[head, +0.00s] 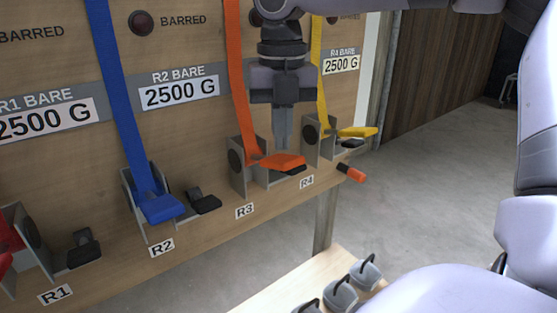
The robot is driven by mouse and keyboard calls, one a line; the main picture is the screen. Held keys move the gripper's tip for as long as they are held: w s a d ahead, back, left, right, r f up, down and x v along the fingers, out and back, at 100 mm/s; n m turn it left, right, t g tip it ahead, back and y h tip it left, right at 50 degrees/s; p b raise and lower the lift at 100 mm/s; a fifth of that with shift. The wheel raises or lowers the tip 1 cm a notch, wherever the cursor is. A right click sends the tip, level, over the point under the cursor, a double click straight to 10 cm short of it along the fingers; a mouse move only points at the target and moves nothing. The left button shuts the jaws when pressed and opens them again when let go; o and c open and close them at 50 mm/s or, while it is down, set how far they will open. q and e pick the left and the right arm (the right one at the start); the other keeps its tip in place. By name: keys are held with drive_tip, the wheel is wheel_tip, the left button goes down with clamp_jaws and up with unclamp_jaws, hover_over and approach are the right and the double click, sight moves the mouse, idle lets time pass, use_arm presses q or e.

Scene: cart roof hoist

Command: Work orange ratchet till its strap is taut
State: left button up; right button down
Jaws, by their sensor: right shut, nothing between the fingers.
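The orange ratchet (248,165) is mounted on the wooden board above the label R3. Its orange handle (283,161) sticks out to the front, with a dark lever tip just under it. The orange strap (238,80) runs from the ratchet up out of the picture and looks straight. My right gripper (281,142) points down just above and behind the orange handle, with its fingers together. I cannot tell whether the fingers touch the handle. My left gripper is not in view.
The blue ratchet (152,198) at R2 stands to the left, and a red one (10,243) at R1 further left. The yellow ratchet (319,134) at R4 is close on the right. Weights (340,293) stand on a low table (273,297). Open floor lies at right.

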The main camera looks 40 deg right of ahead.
wheel_tip(320, 180, up, 4)
drive_tip(key=p, duration=0.3)
drive_tip(key=shift+r, duration=1)
